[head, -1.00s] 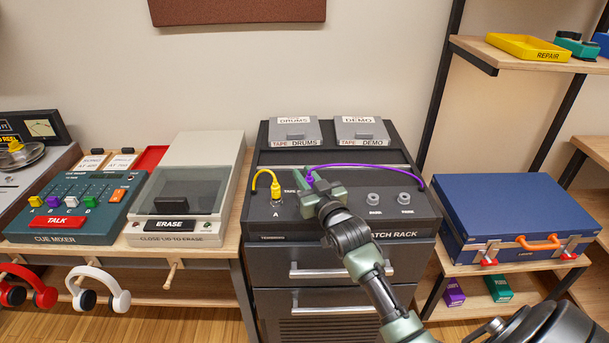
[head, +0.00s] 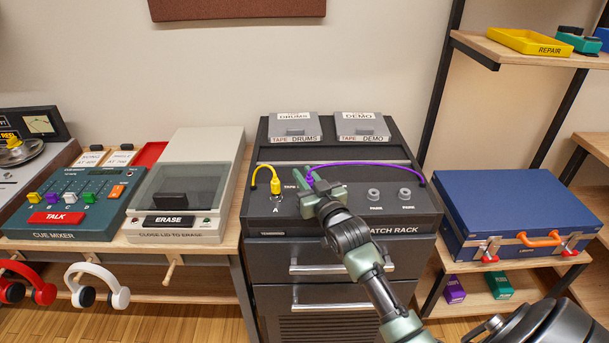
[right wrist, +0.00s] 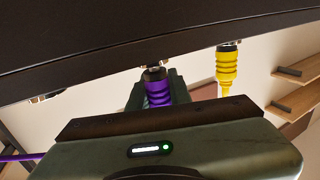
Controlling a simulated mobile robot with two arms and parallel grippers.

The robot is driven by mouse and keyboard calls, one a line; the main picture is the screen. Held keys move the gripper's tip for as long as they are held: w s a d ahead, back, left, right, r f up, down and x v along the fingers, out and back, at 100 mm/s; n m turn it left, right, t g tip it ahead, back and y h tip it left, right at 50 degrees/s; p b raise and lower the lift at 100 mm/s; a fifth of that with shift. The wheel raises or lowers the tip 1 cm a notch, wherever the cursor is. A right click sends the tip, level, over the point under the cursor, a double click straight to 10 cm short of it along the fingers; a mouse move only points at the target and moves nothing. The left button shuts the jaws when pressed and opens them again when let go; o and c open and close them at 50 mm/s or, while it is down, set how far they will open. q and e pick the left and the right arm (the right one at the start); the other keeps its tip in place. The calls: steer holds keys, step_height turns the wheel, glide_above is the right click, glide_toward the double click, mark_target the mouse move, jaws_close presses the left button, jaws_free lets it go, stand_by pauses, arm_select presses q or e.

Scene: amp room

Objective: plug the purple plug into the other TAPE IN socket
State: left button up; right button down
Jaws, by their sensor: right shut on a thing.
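My right gripper (head: 313,189) is shut on the purple plug (right wrist: 157,90) at the patch rack's sloped panel (head: 345,222). In the head view, a purple cable (head: 375,166) runs from it to the right. In the right wrist view, the plug's metal end meets a fitting on the panel; I cannot tell how deep it sits. The yellow plug (head: 275,184) stands in socket A, just left of my gripper, and also shows in the right wrist view (right wrist: 227,68). My gripper hides the socket beneath it and part of the TAPE label. My left gripper is out of view.
Two PARK sockets (head: 374,194) (head: 406,194) are empty on the right of the panel. DRUMS (head: 295,130) and DEMO (head: 361,130) tape boxes stand behind. The eraser (head: 183,188) is at left and a blue case (head: 510,215) at right.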

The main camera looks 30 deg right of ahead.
steer(key=shift+f, duration=0.2)
steer(key=c, duration=1.2)
jaws_free()
steer(key=shift+s, duration=0.1)
steer(key=s, duration=0.5)
steer(key=s+a, duration=0.1)
steer(key=s, duration=0.1)
steer(key=shift+s+a+b, duration=0.1)
steer(key=shift+s+b, duration=0.2)
steer(key=shift+f, duration=0.1)
